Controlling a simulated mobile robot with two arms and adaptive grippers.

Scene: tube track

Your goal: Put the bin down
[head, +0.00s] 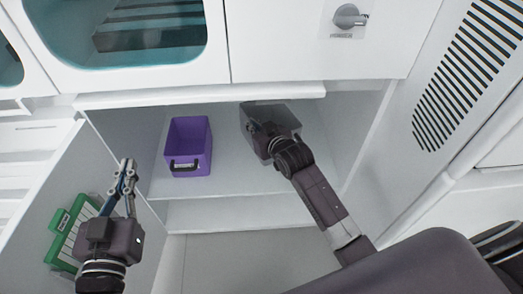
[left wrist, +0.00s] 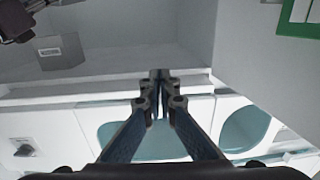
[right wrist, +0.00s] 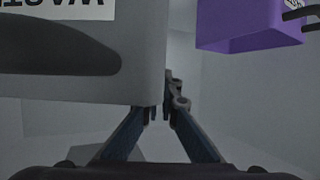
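A grey bin (head: 272,116) is inside the open white cabinet, on the right, with its open top facing up. It also shows in the left wrist view (left wrist: 62,52), and its labelled side fills the upper left of the right wrist view (right wrist: 130,60). My right gripper (right wrist: 166,103) appears shut on the bin's side wall, with one fingertip partly hidden behind the bin. Whether the bin's underside touches the shelf (head: 225,178) cannot be told. My left gripper (head: 127,166) is shut and empty, outside the cabinet near the open door.
A purple bin (head: 188,146) with a dark handle stands on the shelf to the left of the grey bin, with a gap between them. The open door (head: 45,185) at left carries a green-framed panel (head: 68,233). A counter edge (head: 205,97) runs above the opening.

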